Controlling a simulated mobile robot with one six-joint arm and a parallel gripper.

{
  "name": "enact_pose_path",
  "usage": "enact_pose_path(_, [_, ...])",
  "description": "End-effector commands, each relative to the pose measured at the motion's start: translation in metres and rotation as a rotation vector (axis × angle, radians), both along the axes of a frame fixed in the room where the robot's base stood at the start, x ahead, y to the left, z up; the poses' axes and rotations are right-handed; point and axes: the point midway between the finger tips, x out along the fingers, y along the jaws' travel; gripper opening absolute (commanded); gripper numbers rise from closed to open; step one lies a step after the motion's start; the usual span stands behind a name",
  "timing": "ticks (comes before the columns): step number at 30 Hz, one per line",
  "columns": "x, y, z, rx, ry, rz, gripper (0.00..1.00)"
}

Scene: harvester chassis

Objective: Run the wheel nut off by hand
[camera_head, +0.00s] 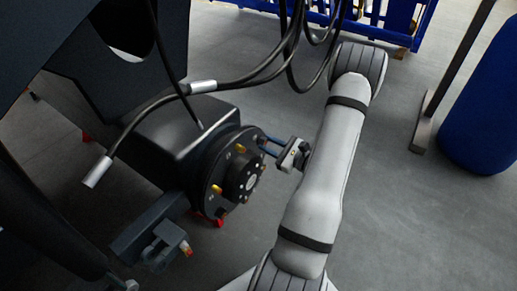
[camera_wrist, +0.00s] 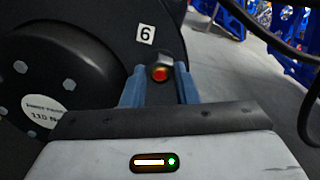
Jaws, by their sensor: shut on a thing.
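The dark round wheel hub (camera_head: 212,180) is on the end of the axle housing, with several gold-coloured studs around its face. In the head view my gripper (camera_head: 266,145) reaches from the right to the hub's upper right rim. In the wrist view my gripper's blue-grey fingers (camera_wrist: 160,88) stand either side of a stud with a red-orange end (camera_wrist: 159,74). A grey wheel nut (camera_wrist: 165,60) shows in part there, beside a white label "6" (camera_wrist: 146,34). My gripper is shut on the nut. The fingertips' contact is partly hidden.
Black hoses (camera_head: 262,76) with metal ends hang above the hub. A dark bracket (camera_head: 150,226) is below it. A blue barrel (camera_head: 482,120) and a post stand at the right, and a blue rack (camera_head: 375,22) at the back. The grey floor between is clear.

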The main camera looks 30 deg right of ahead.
Motion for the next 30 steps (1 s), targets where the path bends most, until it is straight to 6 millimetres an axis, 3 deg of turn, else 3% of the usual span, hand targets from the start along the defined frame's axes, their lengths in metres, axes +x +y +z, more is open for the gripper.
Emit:
enact_pose_path(1, [-0.0017,-0.0015,-0.0093,-0.065,-0.025,-0.005,0.00])
enact_pose_path(6, [-0.0019,-0.0015,-0.0055,-0.222,-0.088,-0.004,0.00])
enact_pose_path(15, [-0.0020,-0.0011,-0.0016,-0.250,-0.099,-0.003,0.00])
enact_pose_path(16, [-0.0020,-0.0011,-0.0016,-0.250,-0.099,-0.003,0.29])
enact_pose_path(24, [-0.0011,-0.0005,-0.0007,-0.250,-0.101,-0.001,0.51])
enact_pose_path(30, [-0.0007,-0.0003,-0.0005,-0.250,-0.101,0.000,0.50])
